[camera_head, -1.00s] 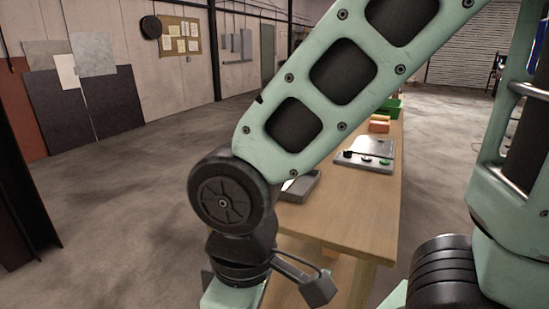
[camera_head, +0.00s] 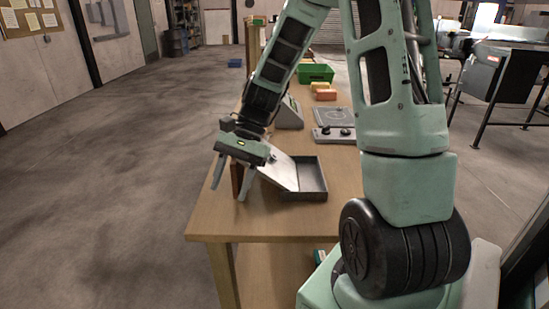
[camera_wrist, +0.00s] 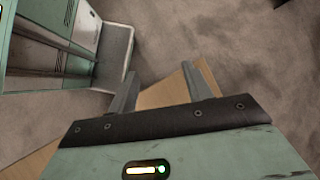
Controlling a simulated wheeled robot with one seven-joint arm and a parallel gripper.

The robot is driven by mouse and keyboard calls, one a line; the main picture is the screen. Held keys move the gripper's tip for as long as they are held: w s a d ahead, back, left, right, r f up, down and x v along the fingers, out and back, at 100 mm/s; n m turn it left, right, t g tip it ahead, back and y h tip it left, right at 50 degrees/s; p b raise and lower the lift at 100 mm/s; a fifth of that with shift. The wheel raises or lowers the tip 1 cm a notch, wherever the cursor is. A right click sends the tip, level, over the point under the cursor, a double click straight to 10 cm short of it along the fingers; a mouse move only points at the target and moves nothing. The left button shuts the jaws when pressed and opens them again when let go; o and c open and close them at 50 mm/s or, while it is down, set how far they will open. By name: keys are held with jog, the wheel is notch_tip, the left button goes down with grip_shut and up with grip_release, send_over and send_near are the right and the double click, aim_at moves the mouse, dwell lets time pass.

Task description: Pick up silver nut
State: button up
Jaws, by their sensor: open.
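No silver nut can be made out in either current view. My gripper (camera_head: 231,180) is open, with its fingers pointing down near the left edge of the wooden table (camera_head: 265,222) in the head view. In the wrist view my gripper (camera_wrist: 160,88) also shows empty, with part of the table and the floor beyond the fingers. A shallow dark grey tray (camera_head: 322,189) with a pale sloping plate (camera_head: 280,172) lies on the table just right of my gripper. My gripper may hide part of the plate.
A grey panel with black knobs (camera_head: 334,139) and a grey device (camera_head: 290,115) stand beyond the tray. Orange blocks (camera_head: 325,94) and a green bin (camera_head: 316,72) are farther back. The near table end is clear. Open floor (camera_head: 110,180) lies to the left.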

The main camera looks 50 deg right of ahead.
jog(key=w+d+m+t+y, duration=0.25)
jog(key=d+m, duration=0.35)
jog(key=d, duration=0.3)
jog(key=m+t+h, duration=0.2)
jog(key=m+t, duration=0.8)
jog(key=m, duration=0.3)
send_near(273, 158)
jog(key=w+f+p, duration=0.1)
jog(key=w+p, duration=0.1)
jog(key=shift+d+f+p, duration=0.1)
jog(key=shift+f+p, duration=0.25)
jog(key=shift+p+x, duration=0.7)
jog(key=shift+x, duration=1.95)
jog(key=shift+r, duration=0.1)
grip_shut()
